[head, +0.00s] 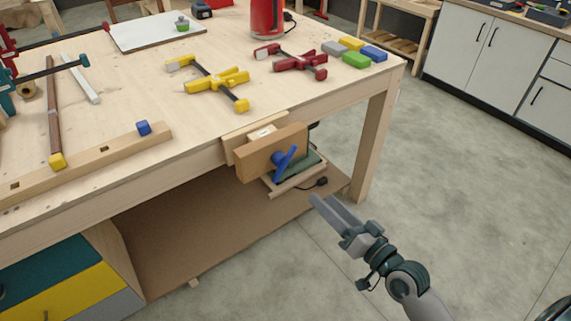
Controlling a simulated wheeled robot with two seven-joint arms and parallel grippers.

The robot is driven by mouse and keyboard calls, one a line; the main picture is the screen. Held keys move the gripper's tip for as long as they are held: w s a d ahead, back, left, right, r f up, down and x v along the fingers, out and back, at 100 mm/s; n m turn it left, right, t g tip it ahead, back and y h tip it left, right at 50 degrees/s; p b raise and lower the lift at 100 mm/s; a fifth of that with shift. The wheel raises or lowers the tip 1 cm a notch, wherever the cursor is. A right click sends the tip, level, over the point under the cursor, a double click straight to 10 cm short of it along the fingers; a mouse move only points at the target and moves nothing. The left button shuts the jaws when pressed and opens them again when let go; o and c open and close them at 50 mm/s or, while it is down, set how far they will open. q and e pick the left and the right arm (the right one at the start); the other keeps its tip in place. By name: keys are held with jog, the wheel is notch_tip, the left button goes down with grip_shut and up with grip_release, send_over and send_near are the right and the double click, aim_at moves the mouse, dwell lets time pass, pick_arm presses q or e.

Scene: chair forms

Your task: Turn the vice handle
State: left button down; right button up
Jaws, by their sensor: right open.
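The vice (258,157) is a wooden block fixed to the front edge of the workbench. Its blue handle (285,160) sticks out from the front face and sits tilted, its upper end toward the right. My right gripper (322,203) is in front of and below the vice, to the right in the picture, pointing up and left. It is open and empty, apart from the handle. My left gripper does not show in the head view.
A bench leg (376,150) stands right of the vice. A lower shelf (190,225) lies beneath. The floor (460,180) at right is clear.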

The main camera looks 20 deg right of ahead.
aim_at(286, 165)
jog(key=p+x, duration=0.2)
jog(key=x, duration=1.4)
jog(key=shift+w+a, duration=0.1)
jog(key=shift+w, duration=0.3)
jog(key=shift+w+a, duration=0.15)
jog(key=shift+w, duration=0.1)
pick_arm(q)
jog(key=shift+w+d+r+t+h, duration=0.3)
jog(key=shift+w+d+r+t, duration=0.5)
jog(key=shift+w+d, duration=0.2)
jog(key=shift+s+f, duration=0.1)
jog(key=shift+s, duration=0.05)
pick_arm(e)
jog(key=c, duration=1.1)
